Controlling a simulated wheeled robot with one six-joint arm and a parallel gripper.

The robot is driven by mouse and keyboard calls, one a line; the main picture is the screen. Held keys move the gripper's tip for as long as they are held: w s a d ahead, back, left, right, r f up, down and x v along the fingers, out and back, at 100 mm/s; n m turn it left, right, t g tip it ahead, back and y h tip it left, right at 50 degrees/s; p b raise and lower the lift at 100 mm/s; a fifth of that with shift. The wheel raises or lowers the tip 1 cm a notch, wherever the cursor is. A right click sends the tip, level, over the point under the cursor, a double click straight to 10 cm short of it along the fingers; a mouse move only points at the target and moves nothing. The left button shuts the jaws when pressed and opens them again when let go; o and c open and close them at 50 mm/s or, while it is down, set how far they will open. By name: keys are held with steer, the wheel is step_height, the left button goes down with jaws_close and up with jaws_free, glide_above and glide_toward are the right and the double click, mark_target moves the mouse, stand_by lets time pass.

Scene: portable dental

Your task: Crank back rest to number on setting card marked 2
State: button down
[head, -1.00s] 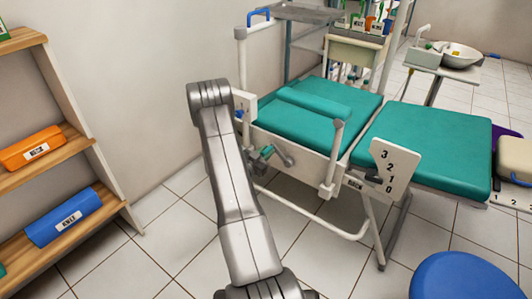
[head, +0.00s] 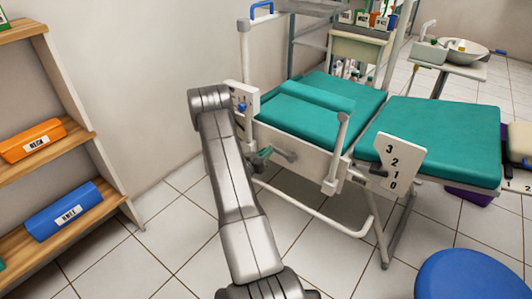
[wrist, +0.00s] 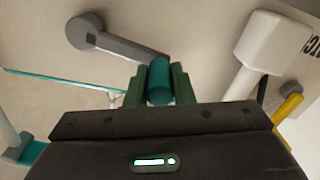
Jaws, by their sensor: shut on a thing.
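The chair has a teal back-rest section (head: 292,121) on the left and a flat teal seat section (head: 440,135) on the right. My gripper (head: 258,158) is low at the chair's left side, partly hidden behind my arm. In the wrist view, my gripper (wrist: 160,88) is shut on the teal crank knob (wrist: 159,80). The grey crank arm (wrist: 130,46) runs up and left from it to a round hub. In the head view, the crank (head: 284,155) shows beside my gripper. A white plate (head: 408,150) reads 3, 2, 1, 0, with a dark pointer at its left. No setting card is readable.
A small white plate with a blue knob (head: 241,106) is above my gripper, partly hidden. White frame rails (head: 318,214) run below the chair. A wooden shelf (head: 100,215) stands left, and a blue stool (head: 462,275) is at front right. Tiled floor lies between.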

steer(key=shift+f+b, duration=0.45)
steer(key=shift+f, duration=0.35)
steer(key=shift+a, duration=0.1)
steer(key=c, duration=1.3)
jaws_free()
steer(key=shift+o, duration=0.2)
steer(key=p+v, duration=0.3)
steer(key=v, duration=1)
steer(key=shift+s+a, duration=0.25)
steer(key=shift+s, duration=0.05)
